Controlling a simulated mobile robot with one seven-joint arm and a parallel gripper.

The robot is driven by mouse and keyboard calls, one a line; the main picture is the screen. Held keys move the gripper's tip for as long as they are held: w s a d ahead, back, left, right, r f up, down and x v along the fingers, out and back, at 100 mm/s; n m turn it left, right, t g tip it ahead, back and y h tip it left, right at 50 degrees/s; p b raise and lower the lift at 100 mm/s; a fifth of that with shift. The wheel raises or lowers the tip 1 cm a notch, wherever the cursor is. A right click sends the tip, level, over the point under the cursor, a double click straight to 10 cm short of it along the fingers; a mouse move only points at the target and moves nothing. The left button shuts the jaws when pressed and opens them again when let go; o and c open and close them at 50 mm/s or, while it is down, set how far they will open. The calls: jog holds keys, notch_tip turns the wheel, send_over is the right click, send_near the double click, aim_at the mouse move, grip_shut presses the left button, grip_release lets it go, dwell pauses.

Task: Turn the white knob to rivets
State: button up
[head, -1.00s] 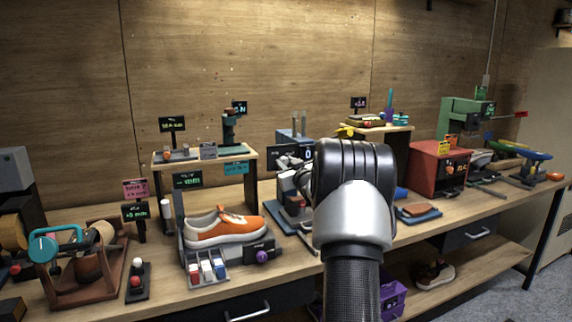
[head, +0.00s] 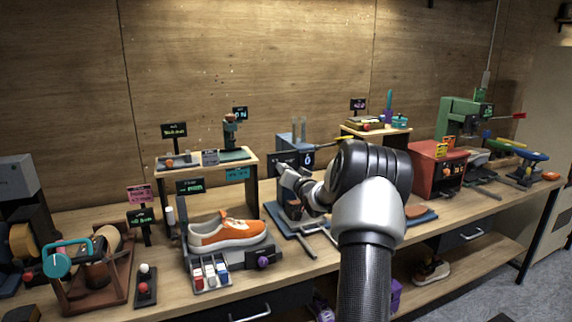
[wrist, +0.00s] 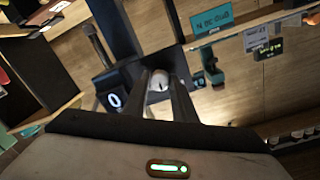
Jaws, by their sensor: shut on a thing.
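The white knob (wrist: 158,80) shows in the wrist view between the two fingers of my gripper (wrist: 158,88). The fingers are shut on its sides, and a dark mark shows on its face. A dark panel surrounds it. A small display with a white 0 (wrist: 115,100) is to its left in the wrist view. In the head view my gripper (head: 284,172) reaches to the dark front of a blue-grey machine (head: 287,140) at the middle of the bench. The knob is hidden there by my gripper. I cannot read any rivets marking.
An orange sneaker (head: 228,232) sits on a grey stand left of my arm. A small wooden shelf (head: 205,161) with signs stands behind it. A red box machine (head: 428,170) is to the right. Tools and a dark mat lie on the bench below my gripper.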

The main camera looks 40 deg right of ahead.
jog(key=m+p, duration=0.6)
jog(key=m, duration=0.4)
jog(key=shift+d+m+y, duration=0.1)
jog(key=shift+m+y, duration=0.2)
jog(key=shift+y, duration=0.1)
dwell(0.4)
jog(key=o, duration=1)
jog(key=shift+o, duration=0.2)
jog(key=v, duration=1.7)
jog(key=shift+s, duration=0.25)
